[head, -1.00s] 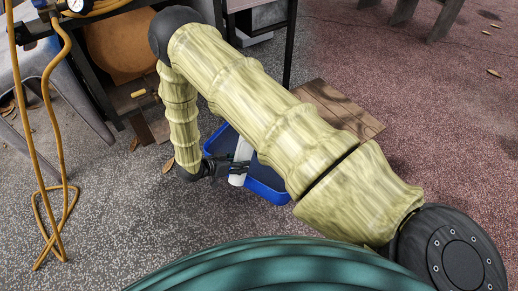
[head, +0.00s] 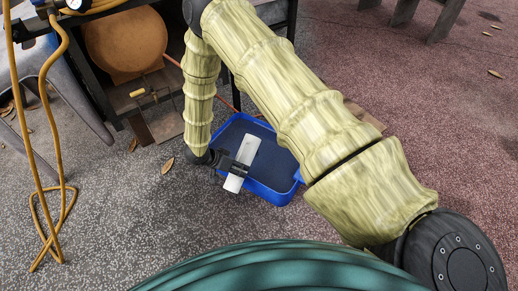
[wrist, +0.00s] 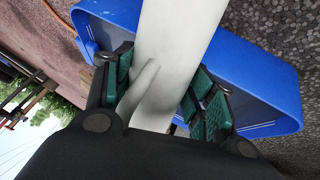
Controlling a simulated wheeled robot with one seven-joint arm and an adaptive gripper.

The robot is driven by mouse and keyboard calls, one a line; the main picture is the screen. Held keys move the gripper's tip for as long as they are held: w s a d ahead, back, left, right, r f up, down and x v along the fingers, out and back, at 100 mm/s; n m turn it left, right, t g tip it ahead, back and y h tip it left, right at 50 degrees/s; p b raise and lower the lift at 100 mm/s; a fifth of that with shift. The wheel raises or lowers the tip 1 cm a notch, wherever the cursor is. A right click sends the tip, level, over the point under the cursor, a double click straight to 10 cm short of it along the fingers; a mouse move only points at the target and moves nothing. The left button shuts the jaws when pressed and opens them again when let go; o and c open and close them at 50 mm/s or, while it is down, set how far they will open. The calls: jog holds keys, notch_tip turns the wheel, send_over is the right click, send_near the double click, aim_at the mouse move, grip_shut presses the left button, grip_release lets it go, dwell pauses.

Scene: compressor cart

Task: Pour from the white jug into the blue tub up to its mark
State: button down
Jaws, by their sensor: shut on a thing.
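The white jug (head: 236,180) is held by my gripper (head: 234,167). It looks tilted in the head view, with its upper end over the blue tub (head: 283,197) and its other end near the tub's near-left rim. In the wrist view the jug (wrist: 178,45) runs between the green finger pads of my gripper (wrist: 163,92), its handle between them too. The blue tub (wrist: 265,80) lies beyond the jug. The tub's inside looks dark blue; I cannot make out a liquid level, a mark or a stream. The jug's mouth is not clear.
A dark-framed cart (head: 165,105) with a round orange-brown tank (head: 125,42) stands behind on the left. Yellow hoses (head: 52,150) hang at far left. A wooden board (head: 362,118) lies behind my arm.

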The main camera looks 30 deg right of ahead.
aim_at(240, 161)
jog(key=shift+a+r+y, duration=0.1)
jog(key=shift+r+y, duration=0.05)
jog(key=shift+y, duration=0.15)
jog(key=shift+f+g+y+b, duration=0.35)
jog(key=shift+g+y+b, duration=0.15)
jog(key=shift+y+b, duration=0.2)
dwell(0.4)
jog(key=shift+w+d+r+n+g+y+p, duration=0.25)
jog(key=shift+d+y+p, duration=0.2)
jog(key=shift+p, duration=0.55)
jog(key=shift+w+d+r+n+g+y+p, duration=0.15)
jog(key=shift+w+d+g+y+p, duration=0.25)
jog(key=shift+p, duration=0.55)
jog(key=shift+w+d+r+g+y+p, duration=0.1)
jog(key=shift+d+r+g+y+p, duration=0.15)
jog(key=shift+d+r+y+p, duration=0.45)
dwell(0.6)
jog(key=shift+a+f, duration=0.15)
jog(key=shift+a, duration=0.1)
jog(key=shift+a+f+h, duration=0.25)
jog(key=shift+f, duration=0.15)
jog(key=shift+s+a+f+t+h+b, duration=0.2)
jog(key=shift+f+t+h+b, duration=0.3)
jog(key=shift+b, duration=0.55)
jog(key=shift+s+r, duration=0.1)
jog(key=shift+r, duration=0.15)
jog(key=shift+a+h, duration=0.15)
jog(key=shift+h, duration=0.15)
